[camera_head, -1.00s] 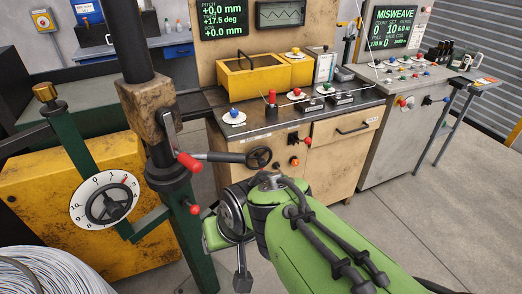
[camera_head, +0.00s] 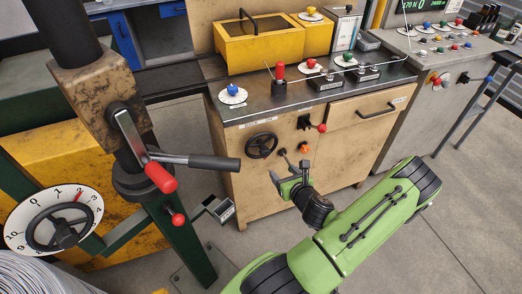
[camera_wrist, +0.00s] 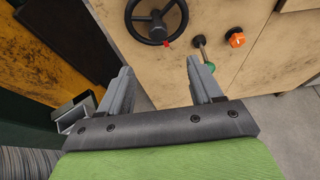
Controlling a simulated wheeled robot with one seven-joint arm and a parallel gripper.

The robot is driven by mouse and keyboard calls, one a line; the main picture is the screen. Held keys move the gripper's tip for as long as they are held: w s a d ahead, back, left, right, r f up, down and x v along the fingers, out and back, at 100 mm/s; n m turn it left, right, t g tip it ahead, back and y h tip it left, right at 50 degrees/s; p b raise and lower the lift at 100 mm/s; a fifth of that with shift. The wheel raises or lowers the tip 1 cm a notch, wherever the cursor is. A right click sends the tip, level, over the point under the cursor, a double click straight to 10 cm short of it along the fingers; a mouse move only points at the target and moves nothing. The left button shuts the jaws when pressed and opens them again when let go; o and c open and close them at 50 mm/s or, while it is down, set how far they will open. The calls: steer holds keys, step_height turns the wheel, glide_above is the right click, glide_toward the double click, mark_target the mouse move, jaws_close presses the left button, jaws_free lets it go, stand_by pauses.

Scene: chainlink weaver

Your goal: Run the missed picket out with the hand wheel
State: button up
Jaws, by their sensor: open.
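A black hand wheel (camera_head: 262,145) is on the front of the wooden cabinet. In the wrist view it shows at the top edge (camera_wrist: 157,18), partly cut off, with a small red mark on its lower right rim. My gripper (camera_head: 289,170) is in front of the cabinet, below and right of this wheel. In the wrist view my gripper (camera_wrist: 159,68) is open, with its fingers apart, empty and pointing toward the cabinet front below the wheel. A second black wheel sits on a numbered white dial (camera_head: 84,204) at far left. I cannot make out the missed picket.
An orange knob (camera_head: 304,149) and a lever (camera_wrist: 200,48) are right of the cabinet wheel. A red-ended crank (camera_head: 160,177) and green post (camera_head: 185,245) stand left. The cabinet top (camera_head: 250,108) holds a yellow box (camera_head: 262,47) and several controls. Bare floor (camera_head: 440,220) lies right.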

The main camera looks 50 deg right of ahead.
mark_target(266, 154)
steer(key=b+x, duration=0.4)
steer(key=x, duration=1.1)
steer(key=shift+w, duration=0.3)
jaws_close()
